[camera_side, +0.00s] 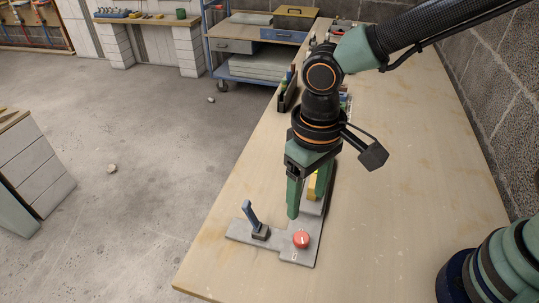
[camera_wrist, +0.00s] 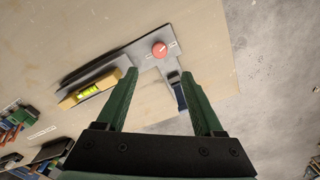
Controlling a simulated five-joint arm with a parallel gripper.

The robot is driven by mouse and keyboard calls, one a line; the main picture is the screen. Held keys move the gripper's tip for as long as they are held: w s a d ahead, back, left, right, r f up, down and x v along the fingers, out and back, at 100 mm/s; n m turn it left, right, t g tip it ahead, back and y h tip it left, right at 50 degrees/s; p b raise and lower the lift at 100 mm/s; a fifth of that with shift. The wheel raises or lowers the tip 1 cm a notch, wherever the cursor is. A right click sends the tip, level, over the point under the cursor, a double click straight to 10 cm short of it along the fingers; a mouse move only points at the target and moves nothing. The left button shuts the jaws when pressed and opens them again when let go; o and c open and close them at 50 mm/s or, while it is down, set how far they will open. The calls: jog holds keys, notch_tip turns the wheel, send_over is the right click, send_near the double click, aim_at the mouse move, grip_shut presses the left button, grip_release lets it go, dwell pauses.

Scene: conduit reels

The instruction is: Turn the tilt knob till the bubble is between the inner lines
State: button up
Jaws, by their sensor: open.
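The red tilt knob (camera_side: 301,240) sits on a grey plate (camera_side: 297,257) near the table's front edge; it also shows in the wrist view (camera_wrist: 159,50), with a pale mark on its top. The yellow spirit level (camera_wrist: 90,91) with a green vial (camera_wrist: 87,91) lies along the plate. The bubble and lines are too small to tell. In the side view the level (camera_side: 312,185) is partly hidden behind my gripper. My gripper (camera_side: 303,207) is open and empty above the plate, short of the knob. In the wrist view its two fingers (camera_wrist: 162,78) stand apart with the knob beyond their tips.
A blue-handled lever (camera_side: 252,217) stands on the plate left of the knob, and shows between my fingers in the wrist view (camera_wrist: 180,95). A dark rack with tools (camera_side: 288,92) stands farther back. The table (camera_side: 400,200) is clear on the right.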

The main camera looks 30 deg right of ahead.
aim_at(302, 237)
notch_tip(302, 237, down, 12)
jog(key=shift+r, duration=0.1)
dwell(0.4)
grip_shut()
